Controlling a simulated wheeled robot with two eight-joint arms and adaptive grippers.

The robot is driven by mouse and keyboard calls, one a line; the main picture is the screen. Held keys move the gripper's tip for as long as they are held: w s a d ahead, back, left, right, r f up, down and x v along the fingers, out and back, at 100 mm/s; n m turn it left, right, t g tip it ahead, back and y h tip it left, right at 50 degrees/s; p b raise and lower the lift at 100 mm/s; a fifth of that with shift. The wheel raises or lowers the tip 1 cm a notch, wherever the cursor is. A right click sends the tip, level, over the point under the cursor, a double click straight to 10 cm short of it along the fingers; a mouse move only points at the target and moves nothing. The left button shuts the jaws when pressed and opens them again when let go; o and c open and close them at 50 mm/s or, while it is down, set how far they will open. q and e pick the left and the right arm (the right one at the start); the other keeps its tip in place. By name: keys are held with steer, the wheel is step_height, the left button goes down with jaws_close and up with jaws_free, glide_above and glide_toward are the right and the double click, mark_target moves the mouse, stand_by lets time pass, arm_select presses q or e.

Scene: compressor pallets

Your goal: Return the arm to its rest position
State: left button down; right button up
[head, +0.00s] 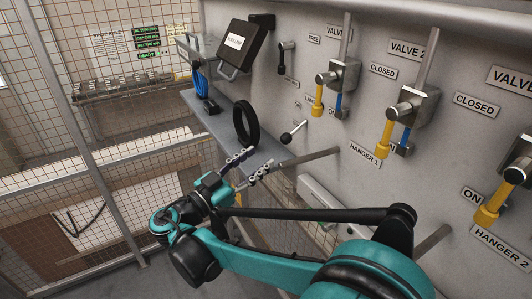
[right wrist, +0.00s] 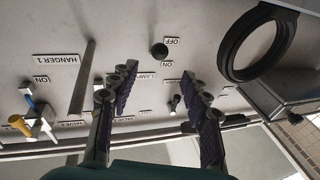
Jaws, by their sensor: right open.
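My right gripper (head: 253,164) is open and empty in the head view, in front of the grey panel and beside the shelf's right end. Its two fingers also show in the right wrist view (right wrist: 160,82), spread apart with nothing between them. My teal and black right arm (head: 290,262) reaches in from the lower right. The Hanger 1 rod (head: 312,157) sticks out of the panel to the right of the fingertips. A black ring (head: 246,124) stands upright on the shelf (head: 215,125), beyond the fingertips; it also shows in the right wrist view (right wrist: 232,65). My left gripper is not in view.
The panel carries yellow-handled valves (head: 385,138) and a small lever (head: 288,137). A tilted black screen (head: 242,46) stands above the shelf. A mesh fence (head: 80,175) closes off the left side. Another rod (head: 432,240) sticks out at lower right, close to my arm.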

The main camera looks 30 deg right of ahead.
steer(key=shift+s+a, duration=0.1)
steer(key=shift+a, duration=0.05)
stand_by(0.3)
steer(key=s+d+f+n+y+b, duration=0.2)
steer(key=s+f+n+y+b, duration=0.15)
steer(key=f, duration=0.55)
steer(key=s+d+f+n+g+y+b, duration=0.1)
steer(key=s+d+f+n+y+b, duration=0.3)
steer(key=f, duration=0.6)
steer(key=f+n+y+b, duration=0.2)
steer(key=f+b, duration=0.4)
steer(key=f, duration=0.3)
steer(key=s+a+f+n+t+y+b, duration=0.1)
steer(key=s+a+f+n+y+b, duration=0.1)
steer(key=f, duration=0.7)
steer(key=s+a+f+n+y+b, duration=0.3)
steer(key=s+a+f+y+b, duration=0.2)
steer(key=a+f+y+b, duration=0.2)
step_height(320, 180, down, 2)
steer(key=shift+s+a+f+n+t+b, duration=0.25)
steer(key=shift+a+n+t+b, duration=0.15)
steer(key=shift+a+b, duration=0.55)
